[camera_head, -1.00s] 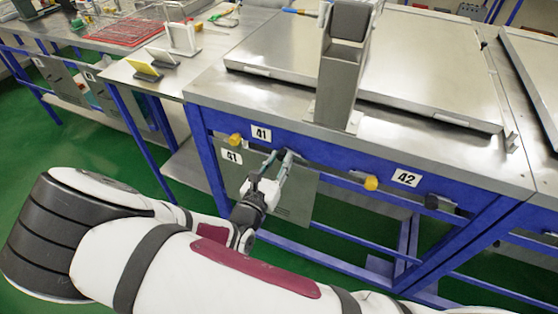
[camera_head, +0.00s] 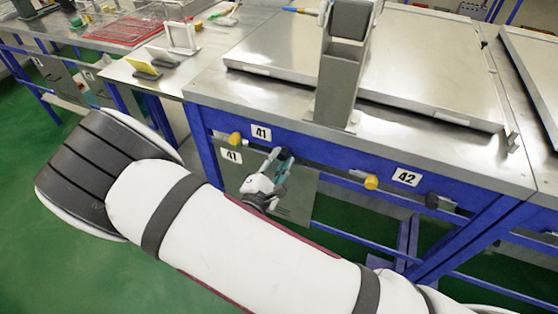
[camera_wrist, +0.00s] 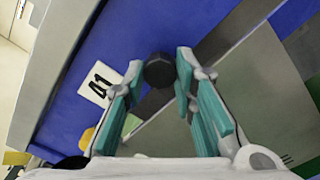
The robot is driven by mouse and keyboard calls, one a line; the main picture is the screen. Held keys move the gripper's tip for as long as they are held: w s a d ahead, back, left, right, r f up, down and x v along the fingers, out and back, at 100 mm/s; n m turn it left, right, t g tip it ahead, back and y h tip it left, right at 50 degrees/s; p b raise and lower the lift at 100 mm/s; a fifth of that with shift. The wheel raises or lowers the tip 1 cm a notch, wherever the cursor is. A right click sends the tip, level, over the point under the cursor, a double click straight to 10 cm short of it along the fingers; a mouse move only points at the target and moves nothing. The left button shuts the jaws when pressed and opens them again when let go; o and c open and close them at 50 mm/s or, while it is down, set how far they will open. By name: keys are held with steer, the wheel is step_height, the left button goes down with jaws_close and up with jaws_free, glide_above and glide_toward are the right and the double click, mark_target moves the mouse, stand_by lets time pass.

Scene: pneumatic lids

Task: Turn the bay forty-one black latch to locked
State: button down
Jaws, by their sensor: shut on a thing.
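The black latch of bay forty-one (camera_wrist: 159,70) has a dark round knob on the blue front rail, to the right of the 41 label (camera_head: 261,133). In the wrist view it sits between the two teal-padded fingertips of my gripper (camera_wrist: 160,66). My gripper (camera_head: 281,160) is shut on this latch, one finger on each side. In the head view the fingers cover most of the latch, so its turn angle cannot be told there.
A yellow knob (camera_head: 235,139) is left of the 41 label. Bay 42 (camera_head: 406,177) has its own yellow knob (camera_head: 371,183) and black latch (camera_head: 434,201) to the right. A grey panel (camera_head: 300,199) hangs below the rail. A grey upright post (camera_head: 340,85) stands on the steel top.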

steer(key=shift+m+b, duration=0.6)
steer(key=shift+m, duration=1.7)
steer(key=c, duration=1.3)
jaws_free()
steer(key=shift+s, duration=0.15)
steer(key=v, duration=1.1)
steer(key=shift+s+a, duration=0.1)
steer(key=shift+s, duration=0.25)
